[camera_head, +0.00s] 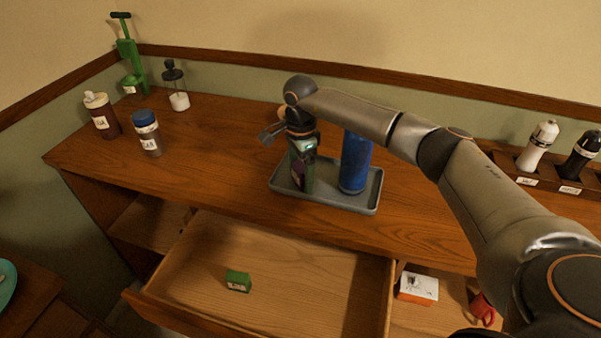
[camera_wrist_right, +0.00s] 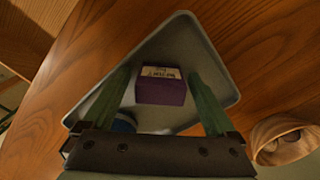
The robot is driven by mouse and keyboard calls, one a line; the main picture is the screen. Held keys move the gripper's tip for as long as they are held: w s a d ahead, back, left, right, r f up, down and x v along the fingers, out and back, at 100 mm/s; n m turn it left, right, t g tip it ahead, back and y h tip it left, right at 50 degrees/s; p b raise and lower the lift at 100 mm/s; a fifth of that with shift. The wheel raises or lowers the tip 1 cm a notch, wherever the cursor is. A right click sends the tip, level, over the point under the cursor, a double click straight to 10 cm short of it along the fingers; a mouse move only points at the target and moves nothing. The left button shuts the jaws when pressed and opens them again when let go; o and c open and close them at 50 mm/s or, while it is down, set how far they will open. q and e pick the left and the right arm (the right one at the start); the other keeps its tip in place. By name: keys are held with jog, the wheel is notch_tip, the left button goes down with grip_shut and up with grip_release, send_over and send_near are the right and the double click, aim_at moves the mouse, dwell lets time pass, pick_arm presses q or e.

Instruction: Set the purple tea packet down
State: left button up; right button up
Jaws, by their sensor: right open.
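The purple tea packet (camera_wrist_right: 160,90) sits on the grey tray (camera_wrist_right: 236,85), between the two green fingers of my right gripper (camera_wrist_right: 163,80). A gap shows on both sides of it, so the gripper is open around it. In the head view, my right gripper (camera_head: 303,172) points down over the left part of the tray (camera_head: 335,200). The packet (camera_head: 297,171) is mostly hidden there by the fingers. My left gripper is not in view.
A blue canister (camera_head: 355,163) stands on the tray, right of my gripper. Several bottles and jars (camera_head: 146,132) stand at the counter's left. Below, an open drawer (camera_head: 320,275) holds a green packet (camera_head: 238,281). A rack (camera_head: 560,183) with bottles stands at the right.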

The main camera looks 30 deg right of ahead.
aim_at(300, 166)
notch_tip(300, 166, up, 12)
jog(key=shift+r+b, duration=0.1)
jog(key=shift+b, duration=0.25)
dwell(0.5)
